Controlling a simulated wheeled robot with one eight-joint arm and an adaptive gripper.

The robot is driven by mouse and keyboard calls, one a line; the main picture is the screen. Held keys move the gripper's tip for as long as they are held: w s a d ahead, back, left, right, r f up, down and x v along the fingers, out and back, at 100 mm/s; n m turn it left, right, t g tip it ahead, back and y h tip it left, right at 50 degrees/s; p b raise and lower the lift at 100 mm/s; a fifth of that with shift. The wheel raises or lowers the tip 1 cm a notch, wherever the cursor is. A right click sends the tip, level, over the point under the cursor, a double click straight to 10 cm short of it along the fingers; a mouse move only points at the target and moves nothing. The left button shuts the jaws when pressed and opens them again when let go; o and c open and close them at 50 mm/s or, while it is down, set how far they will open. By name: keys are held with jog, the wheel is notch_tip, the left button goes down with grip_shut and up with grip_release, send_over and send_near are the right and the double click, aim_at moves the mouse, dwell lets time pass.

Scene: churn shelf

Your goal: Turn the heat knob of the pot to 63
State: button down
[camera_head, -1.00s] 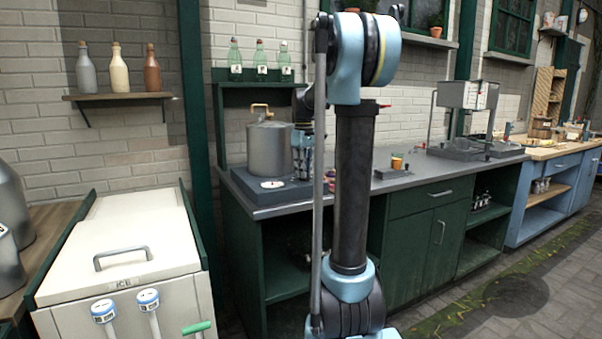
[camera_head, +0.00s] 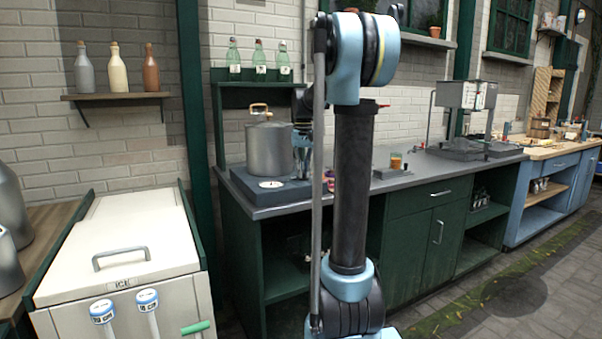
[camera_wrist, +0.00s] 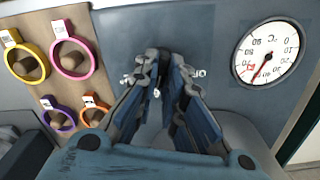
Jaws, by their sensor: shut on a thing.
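The grey metal pot (camera_head: 268,150) stands on a blue-grey heater base (camera_head: 240,183) at the left end of the counter. My gripper (camera_wrist: 160,78) points down at the base's top, right of the pot in the head view. Its fingers are shut on the heat knob, which they almost wholly hide. White scale marks show on both sides of the fingertips, but the knob's setting cannot be read. A round white temperature dial (camera_wrist: 268,52) with a red needle is at the wrist view's right; it also shows in the head view (camera_head: 271,184).
Yellow, pink, purple and orange rings (camera_wrist: 71,57) with tags lie on the wrist view's left, beside the base. An orange jar (camera_head: 396,160) stands further right on the counter. A white ice chest (camera_head: 125,240) is left. Green bottles (camera_head: 260,60) stand on the shelf above.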

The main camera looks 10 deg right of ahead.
jog(key=shift+s+m, duration=0.1)
jog(key=shift+m, duration=0.4)
jog(key=c, duration=1.7)
grip_release()
notch_tip(320, 180, up, 12)
jog(key=shift+f, duration=0.1)
